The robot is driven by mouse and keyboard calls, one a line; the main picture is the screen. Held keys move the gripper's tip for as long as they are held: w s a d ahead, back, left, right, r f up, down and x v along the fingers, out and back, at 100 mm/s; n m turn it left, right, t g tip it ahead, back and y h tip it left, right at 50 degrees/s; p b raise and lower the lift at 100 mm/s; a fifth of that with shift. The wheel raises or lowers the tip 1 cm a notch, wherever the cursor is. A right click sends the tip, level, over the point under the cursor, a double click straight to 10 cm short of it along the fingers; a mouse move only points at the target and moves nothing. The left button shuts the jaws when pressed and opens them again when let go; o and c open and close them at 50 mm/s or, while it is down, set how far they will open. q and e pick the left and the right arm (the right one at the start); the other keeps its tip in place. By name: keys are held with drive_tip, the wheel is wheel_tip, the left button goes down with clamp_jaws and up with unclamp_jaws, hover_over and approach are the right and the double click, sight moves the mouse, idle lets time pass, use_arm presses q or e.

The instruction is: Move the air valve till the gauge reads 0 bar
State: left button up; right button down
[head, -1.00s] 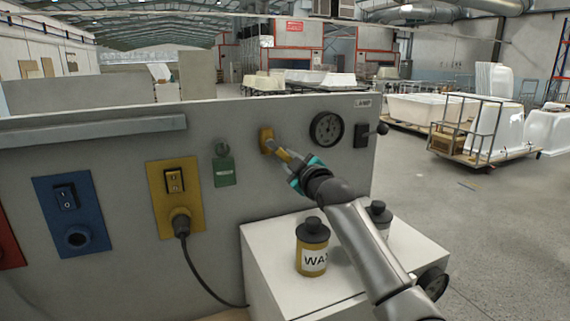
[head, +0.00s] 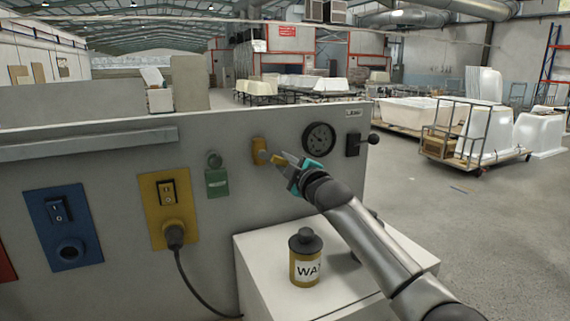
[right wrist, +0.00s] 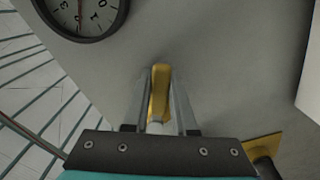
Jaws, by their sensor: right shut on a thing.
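The air valve (head: 258,145) is yellow and sits on the grey panel, left of the gauge. Its yellow handle points right and slightly down, and it also shows in the right wrist view (right wrist: 160,92). My right gripper (head: 281,159) is shut on this handle, with a finger on each side of it. The round black-rimmed gauge (head: 319,139) is too small to read in the head view. In the right wrist view the gauge (right wrist: 96,14) is cut off at the top; its needle is reddish and the reading is unclear. My left gripper is not in view.
A black lever switch (head: 354,143) is right of the gauge. A green fixture (head: 217,182), a yellow socket plate (head: 165,207) with a plugged cable and a blue plate (head: 63,228) are to the left. A wax bottle (head: 305,258) stands on the white cabinet (head: 262,274) below my arm.

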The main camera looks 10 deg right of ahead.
drive_tip(key=c, duration=0.7)
unclamp_jaws()
drive_tip(key=shift+s+d+b, duration=0.45)
drive_tip(key=shift+s+d, duration=0.05)
drive_tip(key=shift+s, duration=2)
drive_tip(key=shift+s+d+b, duration=0.5)
drive_tip(key=shift+s, duration=2)
drive_tip(key=shift+s+d+b, duration=0.45)
drive_tip(key=shift+s+d, duration=0.05)
drive_tip(key=shift+s, duration=2)
